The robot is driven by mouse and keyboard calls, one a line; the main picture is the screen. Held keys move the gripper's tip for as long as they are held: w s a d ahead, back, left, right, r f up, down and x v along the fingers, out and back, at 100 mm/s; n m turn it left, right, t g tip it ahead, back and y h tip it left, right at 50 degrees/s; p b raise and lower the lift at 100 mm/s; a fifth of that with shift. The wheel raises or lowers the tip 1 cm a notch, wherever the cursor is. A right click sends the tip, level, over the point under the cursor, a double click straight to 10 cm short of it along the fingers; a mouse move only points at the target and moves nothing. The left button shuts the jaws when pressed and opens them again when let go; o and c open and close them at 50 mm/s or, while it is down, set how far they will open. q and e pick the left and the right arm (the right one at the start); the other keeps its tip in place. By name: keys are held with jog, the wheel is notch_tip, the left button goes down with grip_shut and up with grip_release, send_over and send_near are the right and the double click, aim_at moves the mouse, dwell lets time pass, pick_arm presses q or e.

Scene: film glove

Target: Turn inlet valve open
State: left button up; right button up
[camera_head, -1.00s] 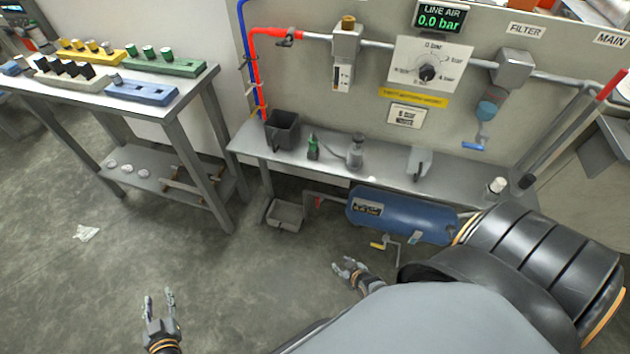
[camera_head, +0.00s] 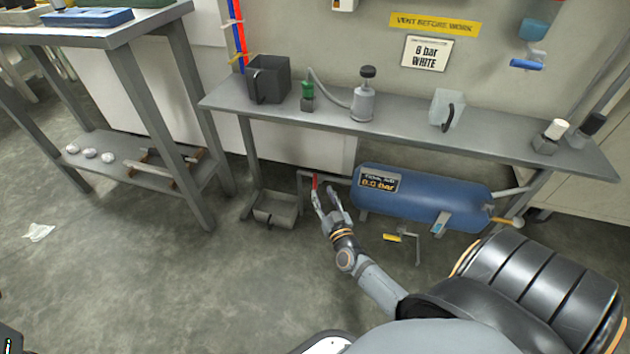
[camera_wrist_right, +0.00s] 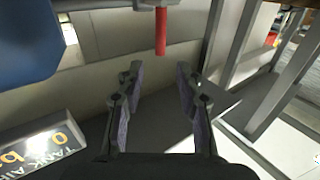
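A red valve handle (camera_head: 314,182) hangs on the pipe at the left end of the blue tank (camera_head: 430,193). It is probably the inlet valve. In the right wrist view the red handle (camera_wrist_right: 161,31) hangs straight down, ahead of the fingers and slightly left of their middle. My right gripper (camera_head: 325,190) is open just below and beside it in the head view. In the right wrist view its fingers (camera_wrist_right: 158,75) are apart with nothing between them. The tank label (camera_head: 378,182) reads 0.0 bar. My left gripper cannot be made out.
The bench (camera_head: 400,125) with a dark bin, bottles and a grey holder stands above the tank. A grey bin (camera_head: 276,210) is on the floor left of the valve. A yellow-handled drain (camera_head: 392,238) hangs below the tank.

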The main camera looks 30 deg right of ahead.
aim_at(316, 179)
jog(key=b+x, duration=0.1)
jog(key=x, duration=0.3)
jog(key=b+x, duration=0.1)
jog(key=x, duration=0.3)
jog(key=shift+f+b, duration=0.25)
jog(key=shift+b, duration=0.15)
jog(key=shift+w+d+r, duration=0.15)
jog(key=shift+w, duration=0.3)
grip_shut()
